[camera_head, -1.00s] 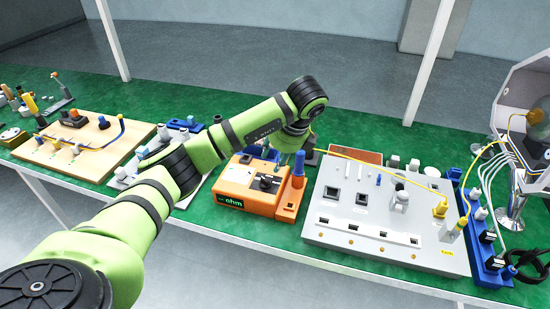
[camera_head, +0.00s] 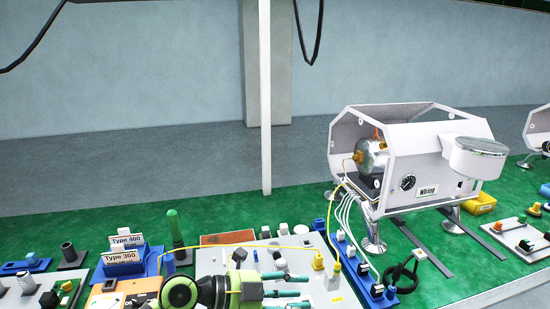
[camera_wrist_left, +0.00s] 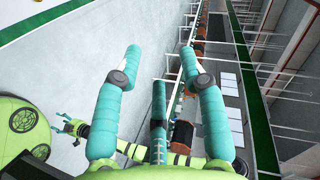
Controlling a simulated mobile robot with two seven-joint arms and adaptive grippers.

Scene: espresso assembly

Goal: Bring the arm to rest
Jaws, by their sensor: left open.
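My left gripper (camera_head: 300,292) is at the bottom edge of the head view, in front of the grey panel, its teal fingers pointing right. In the left wrist view (camera_wrist_left: 160,58) two of its teal fingers stand wide apart with nothing between them; a third (camera_wrist_left: 158,115) shows lower between them. It is open and empty. Most of my left arm is out of the head view. A small lime-green and black arm end (camera_wrist_left: 68,125) shows at the left of the wrist view, probably my right one; its fingers are too small to judge.
The espresso machine (camera_head: 425,150) stands on the green table (camera_head: 215,222). A grey panel (camera_head: 330,262) lies beside a blue strip with plugs (camera_head: 355,262). Blue holders carry Type 400 (camera_head: 128,240) and Type 300 (camera_head: 120,257) labels. The floor behind the table is clear.

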